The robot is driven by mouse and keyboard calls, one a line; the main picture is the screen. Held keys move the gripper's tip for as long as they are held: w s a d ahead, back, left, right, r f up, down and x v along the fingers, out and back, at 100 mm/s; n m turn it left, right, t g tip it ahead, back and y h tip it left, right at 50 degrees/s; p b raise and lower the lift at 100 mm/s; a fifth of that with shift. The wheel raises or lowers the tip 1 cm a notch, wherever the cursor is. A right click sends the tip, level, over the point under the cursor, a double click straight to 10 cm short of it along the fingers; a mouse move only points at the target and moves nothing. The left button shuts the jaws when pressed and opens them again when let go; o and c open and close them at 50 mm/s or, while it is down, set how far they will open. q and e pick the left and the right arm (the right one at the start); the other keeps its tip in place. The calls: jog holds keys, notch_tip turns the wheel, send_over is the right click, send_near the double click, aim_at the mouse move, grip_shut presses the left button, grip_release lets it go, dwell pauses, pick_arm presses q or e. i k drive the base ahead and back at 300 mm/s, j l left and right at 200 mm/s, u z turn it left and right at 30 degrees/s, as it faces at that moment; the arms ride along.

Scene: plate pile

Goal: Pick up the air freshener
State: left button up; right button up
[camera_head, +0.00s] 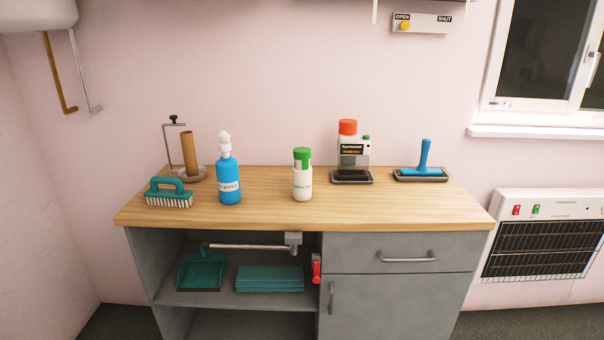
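A white can with a green cap (302,178) stands upright near the middle of the wooden countertop; it looks like the air freshener, though its small label is hard to read. A blue bottle with a white top (229,178) stands upright to its left, with a clear gap between them. Neither of my grippers is in view, and nothing touches the can.
The wooden counter (400,208) also bears a teal brush (169,194), a roll holder (190,155), a red-capped container (348,150) on a tray, and a blue-handled tool (425,160). A dustpan (203,270) and folded cloths (270,279) lie below. The counter's front right is clear.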

aim_at(301, 179)
jog(key=i+j, duration=0.1)
jog(key=i, duration=1.35)
jog(key=k+j, duration=0.15)
jog(key=k, duration=0.3)
jog(key=i+l, duration=0.15)
jog(key=i, duration=0.35)
